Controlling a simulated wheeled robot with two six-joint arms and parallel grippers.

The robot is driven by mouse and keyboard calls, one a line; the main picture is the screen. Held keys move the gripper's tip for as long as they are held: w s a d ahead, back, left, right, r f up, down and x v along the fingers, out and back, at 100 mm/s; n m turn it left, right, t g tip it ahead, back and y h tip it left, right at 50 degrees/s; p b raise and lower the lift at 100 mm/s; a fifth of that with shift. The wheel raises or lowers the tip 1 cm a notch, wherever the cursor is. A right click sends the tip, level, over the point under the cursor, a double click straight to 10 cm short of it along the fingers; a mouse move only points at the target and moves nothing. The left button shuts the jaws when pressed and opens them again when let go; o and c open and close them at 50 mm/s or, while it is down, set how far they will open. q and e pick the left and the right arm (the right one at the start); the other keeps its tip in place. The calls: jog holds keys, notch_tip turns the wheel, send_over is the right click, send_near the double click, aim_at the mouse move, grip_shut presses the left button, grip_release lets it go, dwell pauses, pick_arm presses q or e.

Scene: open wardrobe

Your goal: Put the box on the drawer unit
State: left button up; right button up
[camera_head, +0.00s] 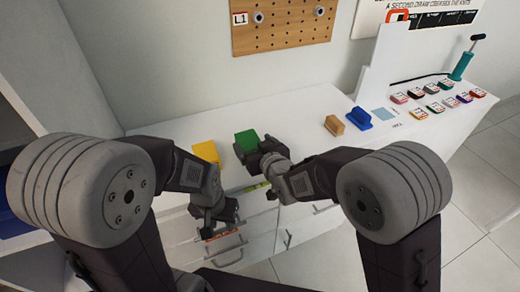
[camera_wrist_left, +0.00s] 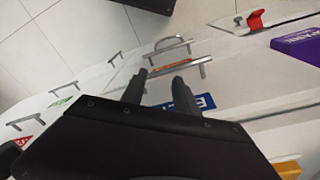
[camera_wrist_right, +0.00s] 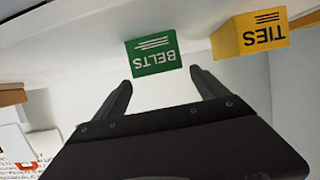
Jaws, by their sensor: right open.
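A green box (camera_head: 246,142) lettered "BELTS" stands on the white top of the drawer unit (camera_head: 180,132). It also shows in the right wrist view (camera_wrist_right: 152,55), ahead of the finger gap. A yellow box (camera_head: 206,152) lettered "TIES" stands to its left and shows in the right wrist view (camera_wrist_right: 250,35). My right gripper (camera_head: 268,158) is open and empty close to the green box. My left gripper (camera_head: 228,213) is lower, in front of the drawer fronts. Its fingers (camera_wrist_left: 160,82) are partly apart near a drawer handle (camera_wrist_left: 180,67); no box shows between them.
Further right on the top are a wooden block (camera_head: 334,125), a blue item (camera_head: 359,118), several small coloured items (camera_head: 433,88) and a teal pump-like tool (camera_head: 462,66). A pegboard (camera_head: 282,25) hangs on the wall. Drawer handles (camera_head: 289,240) stick out from the fronts.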

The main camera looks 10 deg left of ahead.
jog(key=v, duration=0.7)
jog(key=shift+s+d+r+p, duration=0.1)
jog(key=shift+s+p, duration=0.1)
jog(key=shift+p, duration=0.1)
jog(key=s+d+f+m+g+h, duration=0.25)
jog(key=d+f, duration=0.25)
jog(key=d, duration=0.4)
jog(key=s+d+f+m+g+h, duration=0.2)
jog(key=d+f+g+h, duration=0.15)
jog(key=d+f, duration=0.45)
jog(key=s+d+m+g+h, duration=0.1)
jog(key=s+d+g, duration=0.3)
jog(key=s+d, duration=0.5)
jog(key=shift+s+d+f+m+h, duration=0.2)
jog(key=shift+s+d+m+h, duration=0.15)
jog(key=shift+s+m, duration=0.4)
